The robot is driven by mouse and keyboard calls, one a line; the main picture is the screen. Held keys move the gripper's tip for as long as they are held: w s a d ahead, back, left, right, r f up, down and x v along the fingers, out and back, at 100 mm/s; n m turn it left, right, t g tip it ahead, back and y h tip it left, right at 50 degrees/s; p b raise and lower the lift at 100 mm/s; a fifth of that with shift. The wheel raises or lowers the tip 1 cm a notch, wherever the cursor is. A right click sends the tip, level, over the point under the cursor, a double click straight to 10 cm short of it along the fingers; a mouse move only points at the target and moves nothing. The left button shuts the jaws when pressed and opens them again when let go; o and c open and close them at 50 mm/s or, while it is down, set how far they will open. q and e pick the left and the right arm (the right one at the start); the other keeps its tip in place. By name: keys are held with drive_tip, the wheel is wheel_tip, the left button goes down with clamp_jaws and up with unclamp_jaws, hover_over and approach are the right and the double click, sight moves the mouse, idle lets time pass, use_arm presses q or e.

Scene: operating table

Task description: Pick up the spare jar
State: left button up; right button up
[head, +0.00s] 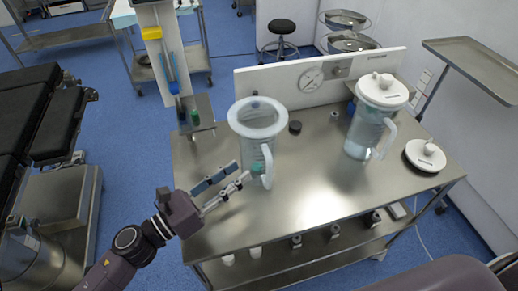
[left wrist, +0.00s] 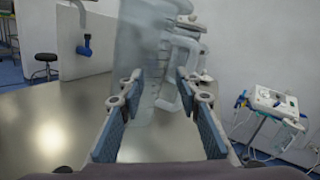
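An open, clear jar (head: 258,133) with a wide pale rim and no lid stands upright at the left of the steel table. Its handle (head: 267,165) faces the front. A second clear jar (head: 367,130) with a white lid stands at the right; which one is the spare is not marked. My left gripper (head: 241,172) is open and empty, its fingertips close to the open jar's lower front. In the left wrist view the jar (left wrist: 140,45) stands ahead between the fingers (left wrist: 160,85), handle towards the right finger. Contact cannot be told. My right gripper is not in view.
The steel table (head: 310,205) is clear at its front middle. A loose white lid (head: 425,155) lies at its right. A white panel with a gauge (head: 311,79) borders the back, with a small dark cap (head: 295,127) before it. A tray stand (head: 475,65) is at far right.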

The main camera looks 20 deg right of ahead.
sight(268, 188)
use_arm(q)
drive_tip(key=s+f+m+g, duration=0.1)
drive_tip(key=m, duration=0.1)
drive_tip(key=s+f+m+g, duration=0.1)
drive_tip(key=g, duration=0.1)
drive_tip(key=s+m+g, duration=0.1)
drive_tip(key=m, duration=0.1)
drive_tip(key=shift+s+d+f+m+h, duration=0.2)
drive_tip(key=shift+d+f+m+h, duration=0.1)
drive_tip(key=shift+d+f, duration=0.1)
drive_tip(key=shift+p+x, duration=0.55)
drive_tip(key=shift+x, duration=0.65)
drive_tip(key=x, duration=0.1)
drive_tip(key=p+x, duration=0.1)
drive_tip(key=x, duration=0.1)
drive_tip(key=p+x, duration=0.1)
drive_tip(key=shift+w+d+f, duration=0.1)
drive_tip(key=shift+d+f, duration=0.2)
drive_tip(key=shift+d, duration=0.05)
drive_tip(key=shift+w+d+f, duration=0.1)
drive_tip(key=shift+d+f, duration=0.05)
drive_tip(key=shift+d, duration=0.15)
drive_tip(key=shift+c, duration=0.3)
clamp_jaws()
